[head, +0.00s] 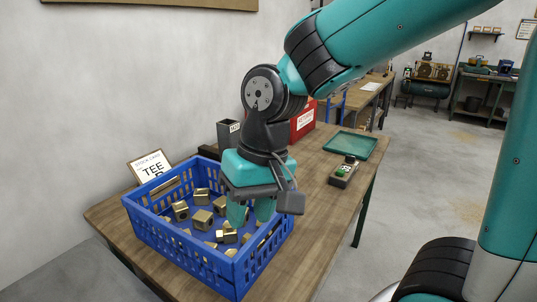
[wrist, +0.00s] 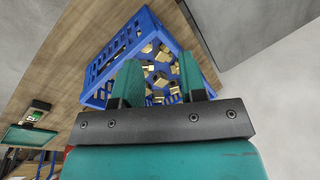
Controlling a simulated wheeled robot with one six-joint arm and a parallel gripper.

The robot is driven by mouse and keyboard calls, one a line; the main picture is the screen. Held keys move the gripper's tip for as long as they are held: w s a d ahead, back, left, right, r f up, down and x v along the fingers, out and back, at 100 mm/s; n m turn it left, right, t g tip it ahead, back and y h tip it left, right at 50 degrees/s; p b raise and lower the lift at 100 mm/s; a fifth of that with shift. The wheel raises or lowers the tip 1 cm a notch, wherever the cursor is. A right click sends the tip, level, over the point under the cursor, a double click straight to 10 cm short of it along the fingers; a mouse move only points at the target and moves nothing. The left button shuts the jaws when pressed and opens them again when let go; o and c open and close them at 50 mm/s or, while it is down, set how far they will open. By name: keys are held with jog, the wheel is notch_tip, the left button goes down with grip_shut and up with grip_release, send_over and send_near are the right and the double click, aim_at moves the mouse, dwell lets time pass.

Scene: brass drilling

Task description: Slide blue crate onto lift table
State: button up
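The blue crate (head: 190,262) stands on the near end of a wooden workbench (head: 325,185). It has slotted walls and holds several brass blocks (head: 202,218). The crate also shows in the wrist view (wrist: 207,62). My gripper (head: 251,211) is over the crate's right part, pointing down, with its fingers apart. In the wrist view my gripper (wrist: 160,85) shows a clear gap between the fingers, with crate and brass blocks behind. I cannot tell whether the fingers touch the crate. I cannot make out a lift table in either view.
A "TEE" stock card (head: 150,166) stands behind the crate by the wall. Farther along the bench are a grey bin (head: 228,132), a red box (head: 303,122), a green tray (head: 351,145) and a small control box (head: 343,172). Open floor lies right of the bench.

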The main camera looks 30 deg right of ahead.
aim_at(268, 227)
jog(key=w+d+m+h+p, duration=0.2)
jog(key=w+d+m, duration=0.8)
jog(key=m, duration=0.2)
jog(key=shift+w+d+h+p, duration=0.2)
jog(key=shift+d+h+p, duration=0.1)
jog(key=shift+p, duration=0.1)
jog(key=shift+f, duration=0.2)
notch_tip(268, 227, down, 17)
jog(key=shift+f+p, duration=0.1)
jog(key=shift+p, duration=0.9)
grip_shut()
jog(key=shift+w+a, duration=0.1)
